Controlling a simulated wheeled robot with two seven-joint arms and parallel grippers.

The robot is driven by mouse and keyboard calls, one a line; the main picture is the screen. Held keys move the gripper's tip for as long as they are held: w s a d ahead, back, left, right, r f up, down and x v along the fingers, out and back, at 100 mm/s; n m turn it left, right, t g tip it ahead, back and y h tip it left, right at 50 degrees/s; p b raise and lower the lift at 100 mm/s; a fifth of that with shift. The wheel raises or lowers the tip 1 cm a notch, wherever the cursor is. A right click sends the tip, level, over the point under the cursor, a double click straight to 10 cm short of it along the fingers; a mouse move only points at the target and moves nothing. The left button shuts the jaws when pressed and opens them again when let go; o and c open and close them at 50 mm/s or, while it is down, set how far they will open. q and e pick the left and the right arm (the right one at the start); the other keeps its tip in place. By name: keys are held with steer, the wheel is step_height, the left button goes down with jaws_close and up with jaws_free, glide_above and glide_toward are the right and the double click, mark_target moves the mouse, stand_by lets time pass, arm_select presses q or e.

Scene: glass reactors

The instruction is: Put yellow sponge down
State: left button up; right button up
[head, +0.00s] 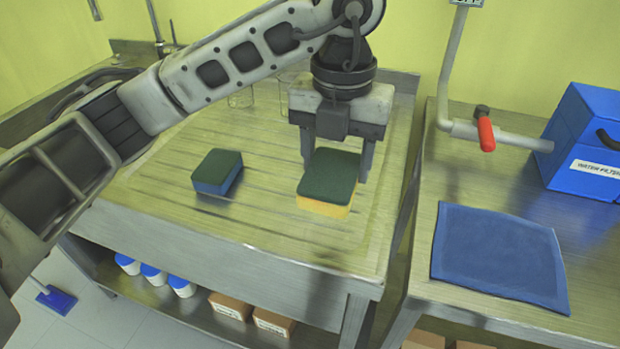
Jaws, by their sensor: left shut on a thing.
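The yellow sponge (325,205) has a dark green top and shows right of centre in the head view, over the ribbed metal draining table (250,245). My left gripper (336,165) points down from above and is shut on the yellow sponge, with one finger at each side. The sponge is level, green side up. I cannot tell whether its underside touches the table. My right gripper is not in view.
A blue sponge (217,172) with a green top lies to the left on the same table. Glassware (268,95) stands behind the arm. On the right table are a blue cloth (499,257), a blue box (585,142) and a pipe with a red-handled valve (486,134).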

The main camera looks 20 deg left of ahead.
mark_target(322, 150)
arm_select(q)
steer(key=w+a, duration=0.1)
steer(key=w+a+f, duration=0.2)
steer(key=shift+w+p, duration=0.25)
steer(key=shift+p, duration=0.15)
steer(key=w+f, duration=0.1)
steer(key=a+f, duration=0.1)
steer(key=w+f, duration=0.1)
steer(key=f, duration=0.1)
steer(key=shift+w+a, duration=0.3)
steer(key=shift+a, duration=0.1)
steer(key=shift+w+a+f+p, duration=0.35)
steer(key=shift+w+f, duration=0.1)
steer(key=shift+f, duration=0.3)
step_height(322, 150, down, 3)
steer(key=shift+w+a+f+p, duration=0.1)
steer(key=shift+p, duration=0.4)
steer(key=shift+f, duration=0.3)
steer(key=o, duration=0.9)
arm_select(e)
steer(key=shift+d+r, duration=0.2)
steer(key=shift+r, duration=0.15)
arm_select(q)
steer(key=shift+r, duration=0.1)
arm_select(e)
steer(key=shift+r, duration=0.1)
